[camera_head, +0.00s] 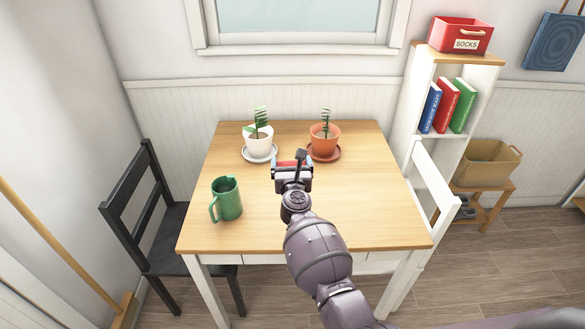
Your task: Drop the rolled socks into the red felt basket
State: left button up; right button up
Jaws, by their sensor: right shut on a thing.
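My right gripper (292,164) is over the middle of the wooden table, between and in front of two potted plants. It is shut on a small red and blue thing, seemingly the rolled socks (286,163); my gripper hides most of it. The red basket (461,36) has a white "SOCKS" label and stands on top of the white shelf at the upper right, far from my gripper. Its inside is mostly hidden. My left gripper is not in view.
On the table (245,235) stand a green mug (227,199), a white pot (259,145) and a terracotta pot (324,140). A black chair (160,220) is at left, a white chair (432,180) at right. The shelf (452,68) holds books; a tan bin (487,165) is beside it.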

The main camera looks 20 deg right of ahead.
notch_tip(320, 180, up, 2)
jog(key=shift+r+p, duration=0.25)
jog(key=shift+p, duration=0.55)
jog(key=shift+r, duration=0.15)
